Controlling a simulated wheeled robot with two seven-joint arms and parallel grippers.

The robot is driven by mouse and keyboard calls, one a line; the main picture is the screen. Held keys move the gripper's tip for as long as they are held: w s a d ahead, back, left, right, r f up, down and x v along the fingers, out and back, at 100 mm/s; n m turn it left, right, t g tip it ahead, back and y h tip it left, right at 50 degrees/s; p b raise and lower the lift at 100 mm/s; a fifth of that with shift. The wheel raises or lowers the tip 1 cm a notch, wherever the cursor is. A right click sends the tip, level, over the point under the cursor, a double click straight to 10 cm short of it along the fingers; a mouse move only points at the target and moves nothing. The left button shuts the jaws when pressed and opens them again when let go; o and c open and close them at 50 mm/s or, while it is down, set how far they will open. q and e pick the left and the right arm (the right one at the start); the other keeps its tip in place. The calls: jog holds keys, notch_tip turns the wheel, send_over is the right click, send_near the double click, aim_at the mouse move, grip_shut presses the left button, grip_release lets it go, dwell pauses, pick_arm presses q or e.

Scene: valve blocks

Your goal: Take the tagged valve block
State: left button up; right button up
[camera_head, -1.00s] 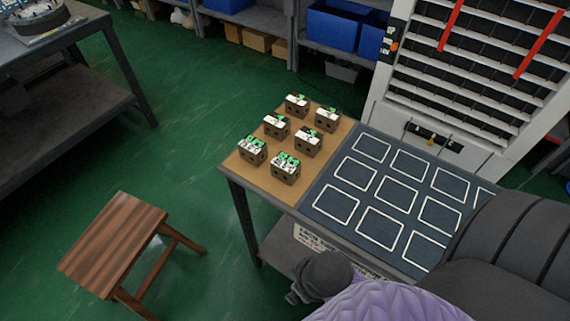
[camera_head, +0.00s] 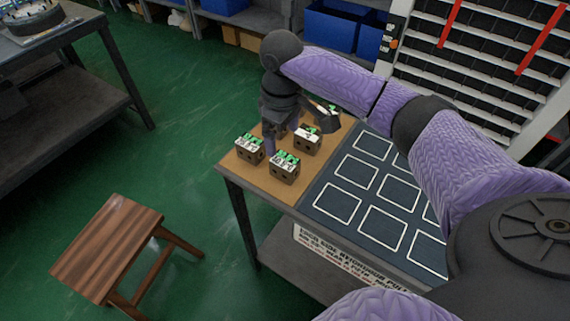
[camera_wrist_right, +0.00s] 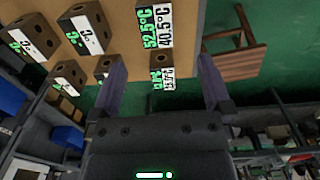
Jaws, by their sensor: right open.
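Several brown valve blocks with white and green labels stand on a tan mat (camera_head: 234,164) at the table's left end. Two front blocks (camera_head: 250,148) and (camera_head: 284,168) have larger two-row labels; another block (camera_head: 307,141) stands behind them. My right gripper (camera_head: 281,138) is above the mat, pointing down, and hides part of the back blocks. In the right wrist view it is open (camera_wrist_right: 161,60). A labelled block (camera_wrist_right: 162,80) shows between its fingers, apart from both. Another block (camera_wrist_right: 155,24) reads 52.5°C and 40.5°C. I cannot tell which block is the tagged one.
A dark panel with white outlined squares (camera_head: 340,208) covers the rest of the tabletop and looks empty. A wooden stool (camera_head: 108,240) stands at front left. A white rack (camera_head: 480,60) stands behind the table. Blue bins (camera_head: 333,28) are on shelves at the back.

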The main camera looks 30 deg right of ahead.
aim_at(285, 160)
jog(key=shift+w+d+r, duration=0.15)
jog(key=shift+d+r, duration=0.05)
jog(key=shift+d, duration=0.15)
jog(key=f+b, duration=0.5)
jog(key=f, duration=0.4)
jog(key=shift+s+f, duration=0.15)
jog(key=shift+s, duration=0.05)
jog(key=shift+f, duration=0.3)
jog(key=shift+r, duration=0.2)
jog(key=c, duration=0.7)
pick_arm(q)
jog(key=shift+g, duration=0.3)
jog(key=f, duration=0.1)
jog(key=s+a+f, duration=0.1)
jog(key=f, duration=0.1)
jog(key=s+f, duration=0.1)
jog(key=shift+s+a+f, duration=0.2)
jog(key=shift+a+f, duration=0.1)
jog(key=shift+f, duration=0.1)
pick_arm(e)
grip_shut()
jog(key=shift+w, duration=0.1)
